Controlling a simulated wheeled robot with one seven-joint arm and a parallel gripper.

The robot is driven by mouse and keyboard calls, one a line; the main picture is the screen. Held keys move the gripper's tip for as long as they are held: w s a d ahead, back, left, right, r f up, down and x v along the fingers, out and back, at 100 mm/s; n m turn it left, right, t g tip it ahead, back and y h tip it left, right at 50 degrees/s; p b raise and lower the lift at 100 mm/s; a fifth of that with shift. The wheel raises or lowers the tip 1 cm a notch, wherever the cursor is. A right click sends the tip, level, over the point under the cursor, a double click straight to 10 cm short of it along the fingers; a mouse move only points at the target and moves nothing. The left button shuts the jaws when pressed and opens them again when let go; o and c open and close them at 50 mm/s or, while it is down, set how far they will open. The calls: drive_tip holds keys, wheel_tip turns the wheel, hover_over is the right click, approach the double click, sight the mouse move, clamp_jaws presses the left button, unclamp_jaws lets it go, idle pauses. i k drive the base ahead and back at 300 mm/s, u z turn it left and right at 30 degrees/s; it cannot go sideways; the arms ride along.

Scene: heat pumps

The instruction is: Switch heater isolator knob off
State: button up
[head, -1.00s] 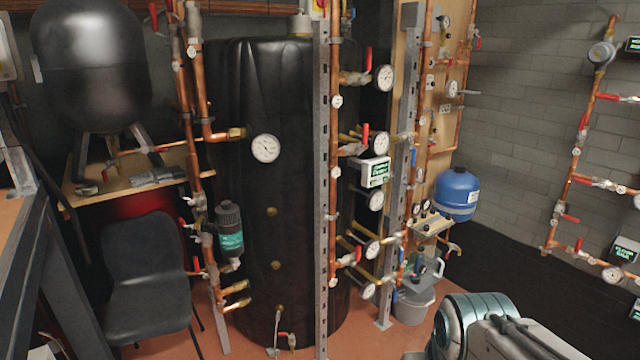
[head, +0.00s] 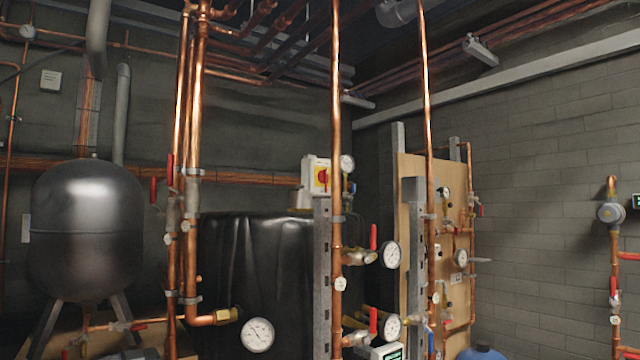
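The heater isolator knob (head: 322,178) is red on a yellow plate. It sits on a pale isolator box (head: 309,172) above the top of the black tank (head: 255,270), partly behind the upper end of a grey metal post. The knob is small in the view, and its exact setting cannot be read. My gripper is not in this view.
Copper pipes (head: 337,120) rise in front of the tank beside the grey post (head: 322,270). Gauges (head: 391,254) and red-handled valves (head: 374,238) stick out to the right. A dark round vessel (head: 86,230) stands at left. The brick wall side at right is open.

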sight(323, 176)
drive_tip(key=k, duration=0.6)
drive_tip(key=z, duration=0.75)
drive_tip(key=i, duration=0.8)
drive_tip(key=z, duration=0.45)
drive_tip(key=i, duration=0.85)
drive_tip(key=u, duration=1.05)
drive_tip(key=i, duration=0.6)
drive_tip(key=u, duration=0.75)
